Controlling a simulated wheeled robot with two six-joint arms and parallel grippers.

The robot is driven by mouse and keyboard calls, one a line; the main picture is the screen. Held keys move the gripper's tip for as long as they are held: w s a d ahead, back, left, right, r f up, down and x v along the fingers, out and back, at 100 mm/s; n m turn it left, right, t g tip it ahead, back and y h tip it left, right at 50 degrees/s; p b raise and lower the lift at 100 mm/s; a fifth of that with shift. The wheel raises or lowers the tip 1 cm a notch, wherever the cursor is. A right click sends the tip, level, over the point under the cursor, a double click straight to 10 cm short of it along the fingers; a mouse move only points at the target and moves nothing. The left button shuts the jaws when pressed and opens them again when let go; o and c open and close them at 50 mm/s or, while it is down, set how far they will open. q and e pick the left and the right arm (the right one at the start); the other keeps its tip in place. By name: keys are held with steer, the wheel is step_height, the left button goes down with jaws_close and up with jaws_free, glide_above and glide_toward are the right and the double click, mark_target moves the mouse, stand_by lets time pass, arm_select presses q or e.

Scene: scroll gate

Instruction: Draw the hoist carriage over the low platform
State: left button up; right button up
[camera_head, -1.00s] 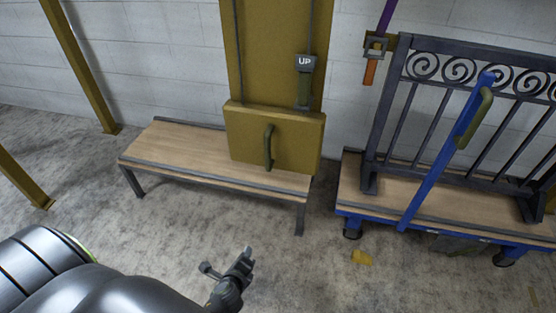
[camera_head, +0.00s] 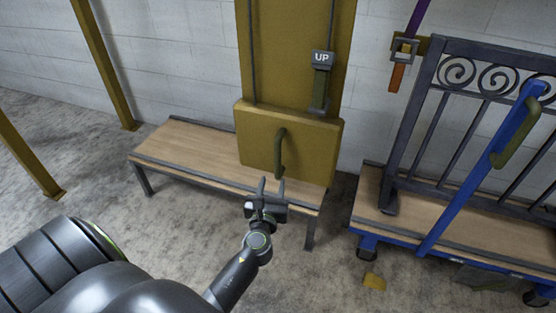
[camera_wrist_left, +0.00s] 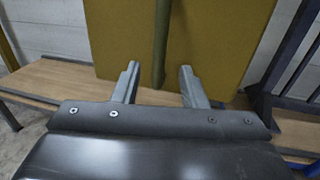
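The hoist carriage is a yellow box (camera_head: 258,150) with a vertical green handle (camera_head: 280,153) on its front. It is on a yellow column, at the right part of the low platform (camera_head: 190,148), a wood-topped bench with dark legs. My left gripper (camera_head: 271,186) is open, just below the handle in the head view. In the left wrist view the handle (camera_wrist_left: 161,45) stands between and beyond the two spread fingers (camera_wrist_left: 158,80). I cannot tell that either finger touches it. My right gripper is not in view.
A green lever marked UP (camera_head: 321,80) is on the column above the carriage. A blue cart (camera_head: 440,240) carrying a dark scroll gate (camera_head: 432,150) stands to the right. Yellow posts (camera_head: 103,65) stand at the left. Open concrete floor lies in front.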

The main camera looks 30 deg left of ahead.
mark_target(277, 163)
arm_select(q)
steer(key=b+x, duration=0.1)
steer(key=x, duration=0.8)
steer(key=shift+w+a+f, duration=0.1)
steer(key=shift+w, duration=0.1)
steer(key=shift+w+a, duration=0.25)
steer(key=shift+w, duration=0.25)
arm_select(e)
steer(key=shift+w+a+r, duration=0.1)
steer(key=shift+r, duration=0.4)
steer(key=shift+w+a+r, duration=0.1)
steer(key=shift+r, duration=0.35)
arm_select(q)
jaws_close()
